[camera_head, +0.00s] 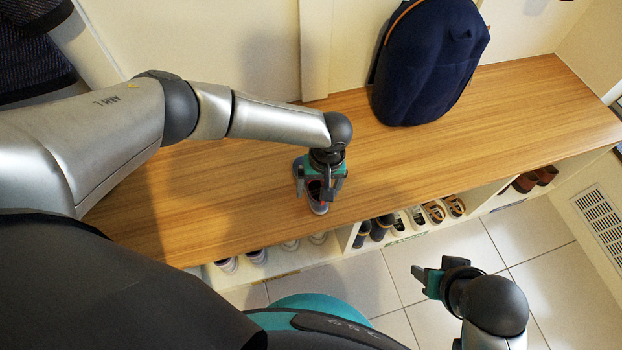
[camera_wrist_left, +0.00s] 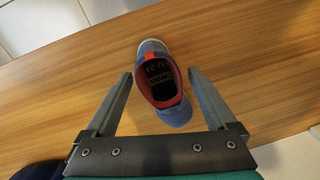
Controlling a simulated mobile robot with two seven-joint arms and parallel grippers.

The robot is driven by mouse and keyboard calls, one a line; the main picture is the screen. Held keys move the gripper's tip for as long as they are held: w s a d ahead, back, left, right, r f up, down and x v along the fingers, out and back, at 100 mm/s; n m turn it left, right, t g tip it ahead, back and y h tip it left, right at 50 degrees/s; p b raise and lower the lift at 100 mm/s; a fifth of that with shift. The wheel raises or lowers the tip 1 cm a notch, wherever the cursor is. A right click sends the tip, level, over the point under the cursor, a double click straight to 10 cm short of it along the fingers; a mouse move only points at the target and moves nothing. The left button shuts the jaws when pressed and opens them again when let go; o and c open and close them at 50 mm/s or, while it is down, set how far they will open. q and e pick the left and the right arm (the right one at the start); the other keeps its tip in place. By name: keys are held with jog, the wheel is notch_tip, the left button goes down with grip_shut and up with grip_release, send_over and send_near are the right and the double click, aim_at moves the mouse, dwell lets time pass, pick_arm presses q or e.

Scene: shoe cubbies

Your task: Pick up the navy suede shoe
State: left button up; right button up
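The navy suede shoe (camera_head: 318,207) is on the wooden bench top, under my left gripper (camera_head: 328,190). In the left wrist view the blue shoe (camera_wrist_left: 178,113) shows its red lining and dark insole from above. The left gripper (camera_wrist_left: 159,76) is open, with one finger on each side of the shoe. Gaps show between the fingers and the shoe, and the gripper is not closed on it. In the head view the gripper hides part of the shoe. My right gripper (camera_head: 425,278) is over the floor at lower right, away from the shoe; its finger opening is unclear.
The wooden bench top (camera_head: 500,115) is mostly clear around the shoe. A navy backpack (camera_head: 430,60) stands on it against the wall. Shoe cubbies below hold several pairs, including brown shoes (camera_head: 535,179). The tiled floor (camera_head: 525,230) in front is clear.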

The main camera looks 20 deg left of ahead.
pick_arm(q)
jog(key=c, duration=1.3)
grip_shut()
jog(key=shift+r, duration=0.15)
